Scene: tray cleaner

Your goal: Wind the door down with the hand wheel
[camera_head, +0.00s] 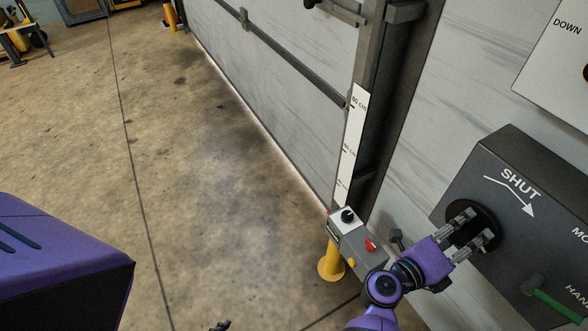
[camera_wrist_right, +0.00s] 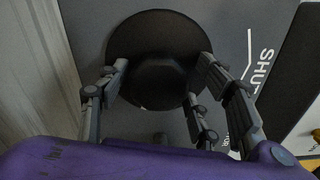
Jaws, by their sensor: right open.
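The black round hand wheel (camera_head: 488,213) sits on the dark box (camera_head: 520,250) marked SHUT with a curved white arrow. My right gripper (camera_head: 477,226) is open, with its fingers in front of the wheel. In the right wrist view the wheel (camera_wrist_right: 150,28) has a raised hub, and the fingers stand apart on either side of that hub; contact cannot be told. The grey door (camera_head: 280,90) is at the upper middle, with a bright line along its lower edge. A small dark tip at the bottom edge may be my left gripper (camera_head: 220,326); its jaws are hidden.
A white scale (camera_head: 352,135) marked in cm stands beside the door. A green lever (camera_head: 552,299) is on the dark box. The floor at left is mostly clear.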

